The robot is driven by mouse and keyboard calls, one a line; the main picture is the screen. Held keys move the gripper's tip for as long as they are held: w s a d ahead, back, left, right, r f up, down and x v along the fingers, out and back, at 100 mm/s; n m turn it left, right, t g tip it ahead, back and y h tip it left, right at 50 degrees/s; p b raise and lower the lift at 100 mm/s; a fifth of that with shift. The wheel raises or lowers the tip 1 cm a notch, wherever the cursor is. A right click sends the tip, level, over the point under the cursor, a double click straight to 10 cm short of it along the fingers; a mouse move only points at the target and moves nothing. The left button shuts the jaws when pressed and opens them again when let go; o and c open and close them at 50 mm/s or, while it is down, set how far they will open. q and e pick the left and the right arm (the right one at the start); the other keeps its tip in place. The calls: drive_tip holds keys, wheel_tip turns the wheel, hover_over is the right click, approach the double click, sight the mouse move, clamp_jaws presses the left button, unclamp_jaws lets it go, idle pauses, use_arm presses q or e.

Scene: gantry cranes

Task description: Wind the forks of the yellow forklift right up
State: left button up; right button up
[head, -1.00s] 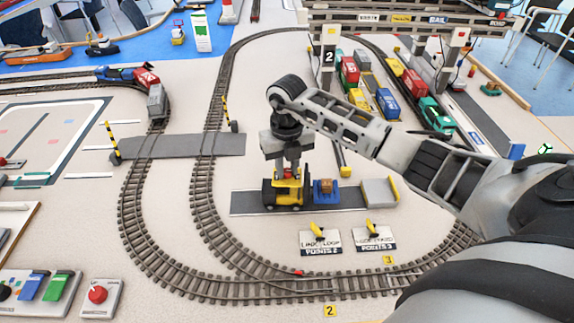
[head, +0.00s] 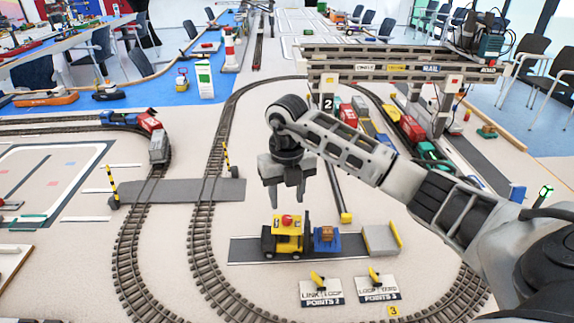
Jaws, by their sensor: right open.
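The yellow forklift (head: 284,238) stands on a dark grey strip in the middle of the table. A red knob (head: 287,220) shows on top of it. Its dark mast faces right, towards a blue pallet (head: 327,240) with a small brown crate (head: 326,232) on it. The forks themselves are too small to make out. My right gripper (head: 287,197) points down above the forklift, open and empty, with its fingertips apart from the knob. My left gripper is not in view.
A grey block with a yellow edge (head: 381,238) stands right of the pallet. Two points levers (head: 318,280) (head: 375,275) are in front. Track (head: 205,225) curves round the left. The gantry crane (head: 400,68) stands behind, over coloured wagons.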

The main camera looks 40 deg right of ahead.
sight(287, 218)
wheel_tip(287, 218, up, 10)
idle(0.3)
idle(0.4)
